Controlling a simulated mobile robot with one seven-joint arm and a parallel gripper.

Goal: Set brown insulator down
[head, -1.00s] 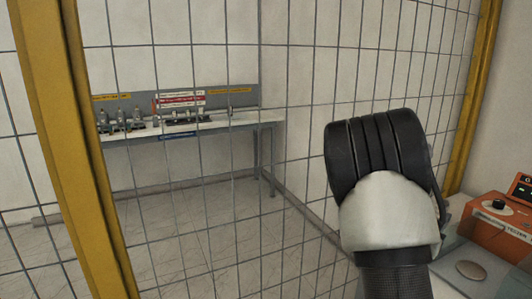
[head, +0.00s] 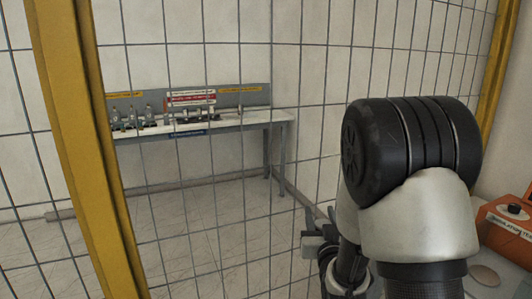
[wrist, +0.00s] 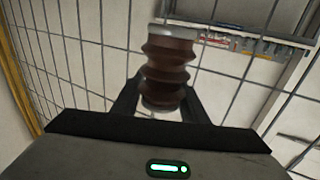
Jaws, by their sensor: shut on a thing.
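The brown insulator (wrist: 168,72) is a ribbed, glossy brown piece with a grey metal cap at its top end in the wrist view. My gripper (wrist: 161,97) is shut on it, with a dark finger on each side of its lower part. The insulator appears held in the air, with nothing visible under it. In the head view my gripper (head: 322,245) shows partly at the lower middle, behind my arm. I cannot make out the insulator in the head view.
A wire mesh fence (head: 225,60) with yellow posts (head: 75,130) stands before me. Behind it, a long bench (head: 225,125) carries several small parts and coloured labels. An orange tester box (head: 508,222) sits at the right on a light surface. Open floor lies beyond the mesh.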

